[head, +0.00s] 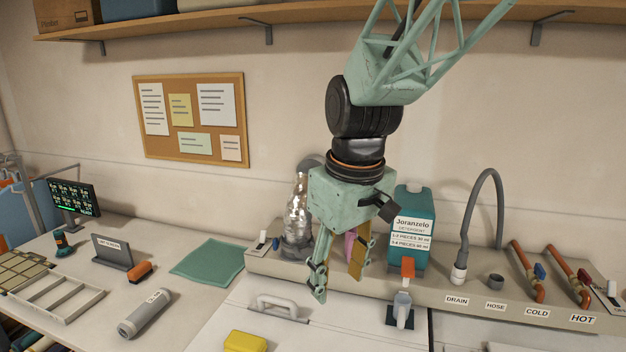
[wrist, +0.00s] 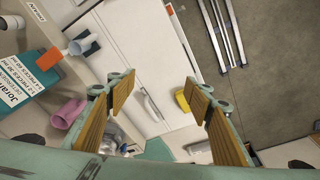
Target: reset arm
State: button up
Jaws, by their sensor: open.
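My gripper (head: 338,272) hangs from my arm above the back ledge of the counter in the head view, fingers pointing down. It is open and holds nothing. In the wrist view the two wood-toned finger pads (wrist: 160,108) stand wide apart, with white panel and a handle (wrist: 152,107) seen in the gap between them. In the head view a pink item (head: 350,246) shows partly behind the fingers. In the wrist view the pink item (wrist: 68,112) lies left of the left finger.
A teal detergent bottle (head: 411,226) stands close right of my gripper, and a silver foil-like duct (head: 298,212) stands left. A grey hose (head: 500,205), orange valves (head: 527,270) and a yellow block (head: 245,341) are nearby. A shelf (head: 200,24) runs overhead. A green cloth (head: 208,262) lies left.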

jog(key=s+d+m+b, duration=0.2)
jog(key=s+d, duration=0.3)
jog(key=s, duration=0.4)
jog(key=s+d+m+t+b, duration=0.1)
jog(key=s+d+m+b, duration=0.2)
jog(key=s+d, duration=0.2)
jog(key=s+d+m+t+b, duration=0.1)
jog(key=s+d, duration=0.5)
jog(key=s, duration=0.6)
jog(key=shift+s+f+m+h+b, duration=0.2)
jog(key=shift+s+m+h+b, duration=0.15)
jog(key=shift+m+b, duration=0.45)
